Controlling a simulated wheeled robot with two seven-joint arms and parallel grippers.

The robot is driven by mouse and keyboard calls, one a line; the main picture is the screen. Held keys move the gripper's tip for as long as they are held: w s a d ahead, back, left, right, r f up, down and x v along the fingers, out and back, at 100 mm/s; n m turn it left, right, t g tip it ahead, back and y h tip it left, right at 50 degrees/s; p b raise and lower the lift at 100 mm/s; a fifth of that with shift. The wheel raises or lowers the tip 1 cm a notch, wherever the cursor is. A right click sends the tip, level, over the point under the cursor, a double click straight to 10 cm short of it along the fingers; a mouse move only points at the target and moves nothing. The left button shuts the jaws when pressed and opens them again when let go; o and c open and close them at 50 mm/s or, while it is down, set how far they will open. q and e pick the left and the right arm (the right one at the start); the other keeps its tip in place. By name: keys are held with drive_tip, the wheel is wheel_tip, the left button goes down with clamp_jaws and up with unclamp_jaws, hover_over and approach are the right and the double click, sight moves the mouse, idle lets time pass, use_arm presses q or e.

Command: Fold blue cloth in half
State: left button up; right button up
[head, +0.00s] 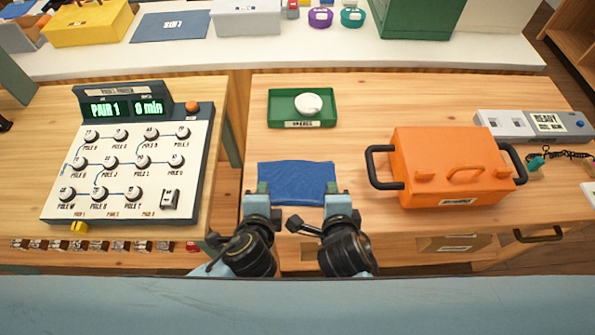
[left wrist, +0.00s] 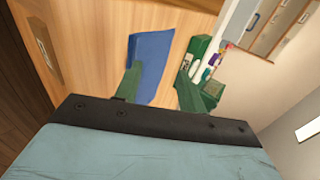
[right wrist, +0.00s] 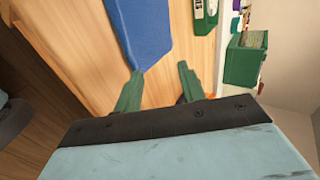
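In the right wrist view the fingers (right wrist: 158,76) are also apart, and the cloth's corner (right wrist: 142,40) reaches one fingertip. Whether either gripper touches the cloth is unclear.
A green tray (head: 286,120) with a white round item (head: 308,104) sits behind the cloth. An orange case (head: 450,150) with black handles stands to the right. A panel with dials (head: 130,165) is on the left, across a gap. Bare wood surrounds the cloth.

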use_arm(q)
drive_tip(key=s+r, duration=0.4)
drive_tip(key=r, duration=0.1)
drive_tip(key=shift+s+r, duration=0.4)
use_arm(e)
drive_tip(key=s+r, duration=0.4)
drive_tip(key=r, duration=0.1)
drive_tip(key=shift+s+r, duration=0.4)
drive_tip(key=shift+a, duration=0.1)
